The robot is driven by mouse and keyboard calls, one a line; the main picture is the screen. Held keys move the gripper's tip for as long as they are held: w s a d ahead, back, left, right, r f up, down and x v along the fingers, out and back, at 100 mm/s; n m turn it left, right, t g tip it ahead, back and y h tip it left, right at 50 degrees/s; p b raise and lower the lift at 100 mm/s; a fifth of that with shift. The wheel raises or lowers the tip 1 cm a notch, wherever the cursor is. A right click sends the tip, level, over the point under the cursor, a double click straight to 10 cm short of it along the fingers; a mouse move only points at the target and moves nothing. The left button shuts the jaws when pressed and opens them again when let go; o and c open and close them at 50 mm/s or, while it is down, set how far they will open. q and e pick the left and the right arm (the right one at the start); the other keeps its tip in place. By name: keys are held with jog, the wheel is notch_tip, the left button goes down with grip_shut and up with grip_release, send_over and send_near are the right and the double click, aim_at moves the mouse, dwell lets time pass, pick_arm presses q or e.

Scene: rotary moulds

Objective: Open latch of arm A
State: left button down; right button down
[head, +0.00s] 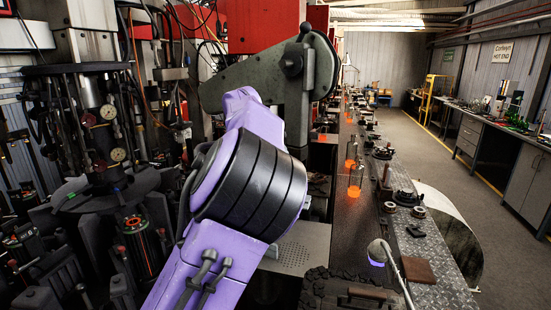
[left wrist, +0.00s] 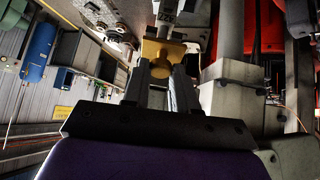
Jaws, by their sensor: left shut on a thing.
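In the left wrist view my left gripper (left wrist: 160,72) is shut on a yellow latch piece (left wrist: 163,48). The piece sits at the end of a grey metal bar (left wrist: 167,14) with markings on it. The fingers cover part of its lower side. In the head view my purple left arm fills the middle, and its gripper is hidden behind it. A grey-green machine arm (head: 270,80) stands just behind my arm; I cannot tell whether it is arm A. My right gripper is not in view.
Machinery with hoses and gauges (head: 105,125) crowds the left. A long dark bench (head: 350,215) with glowing orange pieces (head: 354,191) runs along the right of my arm. A clear aisle (head: 440,165) lies further right. In the left wrist view, a grey column (left wrist: 230,40) stands close to the right of the gripper.

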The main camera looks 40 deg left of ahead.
pick_arm(q)
jog(key=shift+w+a+r+g+h, duration=0.15)
jog(key=shift+w+r+g, duration=0.25)
jog(key=shift+g, duration=0.5)
jog(key=shift+w+d+r+g+h, duration=0.15)
jog(key=shift+w+r+g, duration=0.15)
jog(key=shift+g, duration=0.6)
jog(key=shift+a, duration=0.1)
jog(key=c, duration=0.9)
grip_release()
jog(key=shift+r, duration=0.1)
jog(key=v, duration=1)
jog(key=shift+a+r, duration=0.1)
jog(key=shift+r, duration=0.1)
jog(key=shift+w, duration=0.1)
